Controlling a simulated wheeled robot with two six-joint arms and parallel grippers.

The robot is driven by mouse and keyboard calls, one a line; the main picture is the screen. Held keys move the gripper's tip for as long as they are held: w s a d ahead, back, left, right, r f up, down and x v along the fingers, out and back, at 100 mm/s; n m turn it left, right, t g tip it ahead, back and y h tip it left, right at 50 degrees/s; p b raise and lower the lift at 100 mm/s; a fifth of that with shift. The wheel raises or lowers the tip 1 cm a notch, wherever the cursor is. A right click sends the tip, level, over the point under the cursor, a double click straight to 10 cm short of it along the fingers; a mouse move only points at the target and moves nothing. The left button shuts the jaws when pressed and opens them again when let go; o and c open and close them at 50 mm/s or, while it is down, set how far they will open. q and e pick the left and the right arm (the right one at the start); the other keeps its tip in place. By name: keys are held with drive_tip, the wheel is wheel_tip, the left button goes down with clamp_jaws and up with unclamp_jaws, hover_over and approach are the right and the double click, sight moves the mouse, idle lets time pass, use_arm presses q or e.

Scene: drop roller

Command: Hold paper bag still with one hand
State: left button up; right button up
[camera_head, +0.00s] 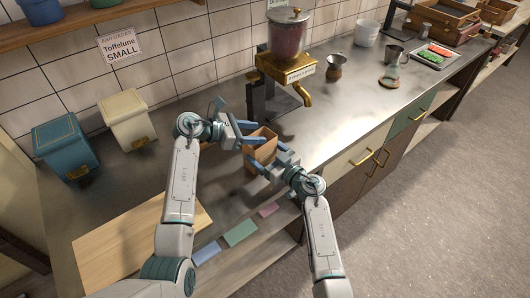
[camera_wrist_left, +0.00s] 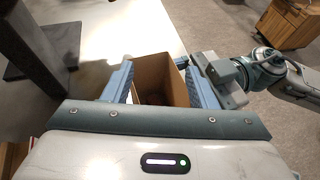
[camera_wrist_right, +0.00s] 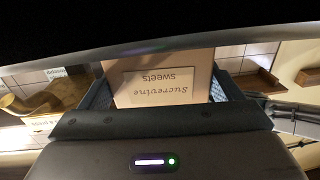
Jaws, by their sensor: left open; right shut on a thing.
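The brown paper bag (camera_head: 262,150) stands upright and open at the top on the steel counter. My right gripper (camera_head: 268,163) is shut on the bag from the near right side. In the right wrist view the bag (camera_wrist_right: 165,65) shows a "Sucrevine sweets" label between the fingers. My left gripper (camera_head: 248,133) is open at the bag's far left. In the left wrist view its fingers spread on either side of the bag (camera_wrist_left: 155,70), with a gap at the left. Something dark reddish shows inside the bag; I cannot tell what.
A candy dispenser (camera_head: 288,45) with a brass spout (camera_head: 303,93) stands behind the bag. Blue (camera_head: 65,148) and cream (camera_head: 127,118) bins stand at the left. A wooden board (camera_head: 135,235) and coloured cards (camera_head: 240,233) lie near the front edge. Counter right of the bag is clear.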

use_arm(q)
drive_tip(key=v, duration=1.1)
drive_tip(key=shift+a+r, duration=0.15)
drive_tip(key=shift+a, duration=0.15)
drive_tip(key=shift+s, duration=0.15)
use_arm(e)
drive_tip(key=o, duration=0.8)
drive_tip(key=v, duration=1.2)
